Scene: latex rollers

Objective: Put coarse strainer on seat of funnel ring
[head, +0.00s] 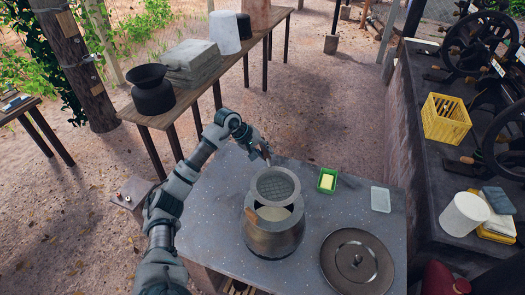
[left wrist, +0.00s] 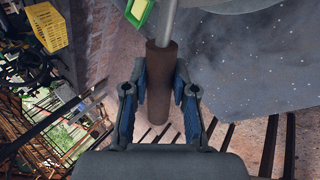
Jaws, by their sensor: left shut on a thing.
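The coarse strainer (head: 275,184), a round grey mesh disc with a rim, is held tilted above the metal pot (head: 273,240) on the grey table. My left gripper (head: 262,152) is shut on its brown handle, at the far side of the pot. In the left wrist view the handle (left wrist: 158,90) stands between the two fingers, with a metal rod running up from it. The pot's mouth shows pale contents, partly hidden by the strainer. I cannot clearly tell the funnel ring apart from the pot's rim. My right gripper is not in view.
A round dark lid (head: 356,262) lies to the right of the pot. A green tray (head: 327,180) with a yellow block and a clear container (head: 380,199) stand behind it. The right bench holds a yellow crate (head: 446,119) and a white bucket (head: 463,214).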

